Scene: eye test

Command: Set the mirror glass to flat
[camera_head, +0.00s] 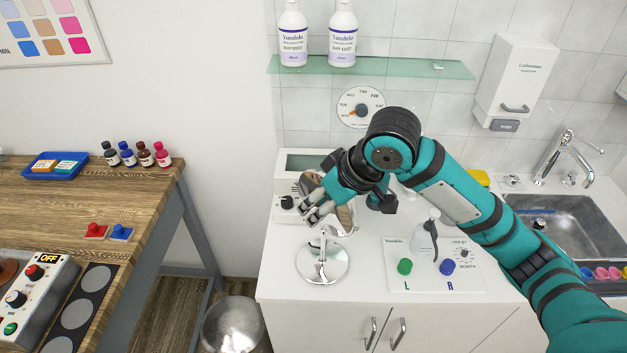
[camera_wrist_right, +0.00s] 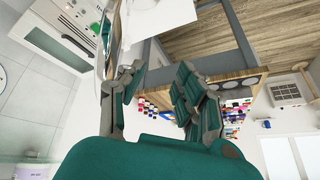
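A round table mirror stands on the white counter (camera_head: 285,275), on a shiny round base (camera_head: 322,264) with a thin stem. Its glass (camera_head: 344,217) is partly hidden behind my right gripper (camera_head: 311,214), and I cannot tell its exact tilt. The right gripper is at the glass, above the base. In the wrist view the right gripper's fingers (camera_wrist_right: 158,88) stand apart with nothing clearly between them. The glass (camera_wrist_right: 107,45) shows there as a thin shiny shape close to the left-hand finger; whether they touch is unclear. My left gripper is not in view.
A white device (camera_head: 286,186) stands behind the mirror. A glass shelf (camera_head: 400,67) holds two bottles above. A wooden bench (camera_head: 90,205) is at left.

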